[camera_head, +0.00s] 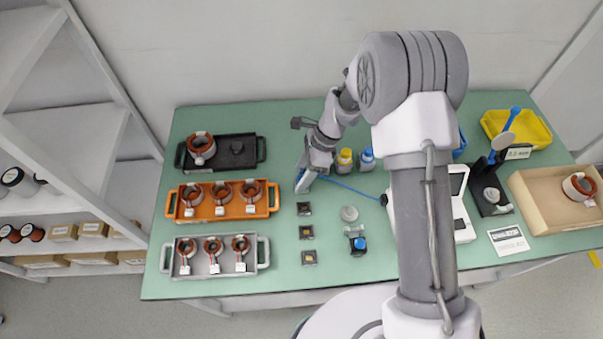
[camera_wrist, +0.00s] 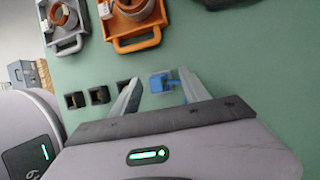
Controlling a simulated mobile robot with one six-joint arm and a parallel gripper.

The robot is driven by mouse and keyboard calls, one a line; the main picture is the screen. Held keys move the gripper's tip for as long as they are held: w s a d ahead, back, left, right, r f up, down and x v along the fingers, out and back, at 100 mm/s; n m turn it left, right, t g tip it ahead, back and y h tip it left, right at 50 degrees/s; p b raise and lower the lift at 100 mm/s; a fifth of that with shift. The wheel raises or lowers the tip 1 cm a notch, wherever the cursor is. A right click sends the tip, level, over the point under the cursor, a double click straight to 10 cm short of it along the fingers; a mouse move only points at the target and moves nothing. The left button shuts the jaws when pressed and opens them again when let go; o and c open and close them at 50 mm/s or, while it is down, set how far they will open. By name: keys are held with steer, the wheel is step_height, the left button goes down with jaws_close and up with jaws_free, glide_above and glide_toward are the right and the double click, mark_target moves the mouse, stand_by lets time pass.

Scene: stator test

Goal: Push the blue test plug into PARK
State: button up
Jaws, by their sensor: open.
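The blue test plug (camera_wrist: 160,82) shows in the wrist view between my fingertips, beyond the end of a row of dark square sockets. Whether it is seated in a socket I cannot tell. My gripper (camera_wrist: 160,76) is open, with one finger on each side of the plug and a gap visible. In the head view my gripper (camera_head: 303,184) points down at the table and hides the plug. A blue cable (camera_head: 352,188) runs from there to the white tester (camera_head: 460,212). Three sockets show in the head view: far (camera_head: 304,208), middle (camera_head: 306,232) and near (camera_head: 309,257). No PARK label is readable.
Black (camera_head: 257,149), orange (camera_head: 269,210) and grey (camera_head: 262,252) trays with stators stand left. A small fixture with a blue knob (camera_head: 358,243) and a round grey part (camera_head: 349,213) lie right of the sockets. Yellow-capped (camera_head: 344,160) and blue-capped bottles stand behind.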

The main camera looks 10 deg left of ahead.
steer(key=p+v, duration=0.4)
steer(key=v, duration=1.2)
steer(key=shift+w+d+r, duration=0.15)
steer(key=shift+d+r, duration=0.05)
steer(key=shift+r, duration=0.15)
steer(key=s+d+r+n+t+b, duration=0.5)
steer(key=s+r, duration=0.3)
steer(key=r, duration=0.3)
steer(key=s+d+n+t+h+b, duration=0.1)
steer(key=s+d+n+b, duration=0.1)
steer(key=s, duration=0.5)
steer(key=s+d+n+t+h+b, duration=0.1)
steer(key=s+d+n+t+b, duration=0.1)
steer(key=s, duration=0.6)
steer(key=d+n+b, duration=0.1)
steer(key=d+n, duration=0.1)
steer(key=d, duration=0.1)
steer(key=shift+s+f, duration=0.2)
steer(key=shift+f, duration=0.1)
